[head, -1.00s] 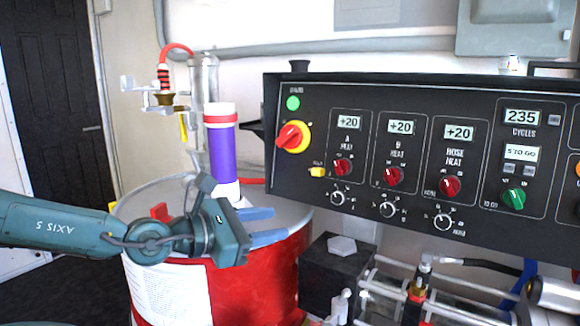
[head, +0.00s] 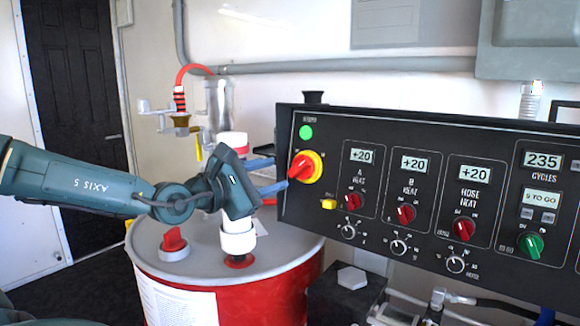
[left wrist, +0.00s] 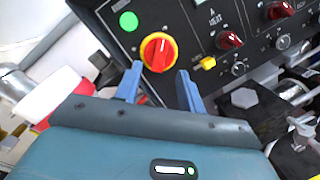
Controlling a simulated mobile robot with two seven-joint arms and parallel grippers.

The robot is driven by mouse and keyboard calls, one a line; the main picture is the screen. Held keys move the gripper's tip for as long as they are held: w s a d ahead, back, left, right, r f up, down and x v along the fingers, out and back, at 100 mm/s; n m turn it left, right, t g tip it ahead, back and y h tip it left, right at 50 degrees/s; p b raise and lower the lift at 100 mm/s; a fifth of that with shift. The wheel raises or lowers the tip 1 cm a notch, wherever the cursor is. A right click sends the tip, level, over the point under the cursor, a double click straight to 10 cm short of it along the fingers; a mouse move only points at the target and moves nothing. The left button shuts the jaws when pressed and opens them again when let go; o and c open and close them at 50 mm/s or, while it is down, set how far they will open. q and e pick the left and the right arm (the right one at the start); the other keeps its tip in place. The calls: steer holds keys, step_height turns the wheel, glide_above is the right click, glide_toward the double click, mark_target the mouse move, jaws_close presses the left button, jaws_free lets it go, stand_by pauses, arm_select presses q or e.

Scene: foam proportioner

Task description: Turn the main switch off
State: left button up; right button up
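The main switch (head: 305,166) is a red knob on a yellow disc at the left end of the black control panel. Its handle is tilted, with the upper end to the right. My left gripper (head: 270,176) is just left of the switch, its two blue fingers open and pointing at it. In the left wrist view the switch (left wrist: 158,52) lies beyond and between the fingertips of my left gripper (left wrist: 158,78). The fingers appear not to touch the knob. My right gripper is in neither view.
A green light (head: 306,132) sits above the switch and a small yellow knob (head: 328,204) below right of it. Red heat knobs fill the panel (head: 400,240) rightward.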

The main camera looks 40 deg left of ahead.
mark_target(296, 168)
arm_select(q)
steer(key=shift+w+d+p, duration=0.2)
steer(key=shift+w+p, duration=0.15)
steer(key=shift+w, duration=2.45)
jaws_close()
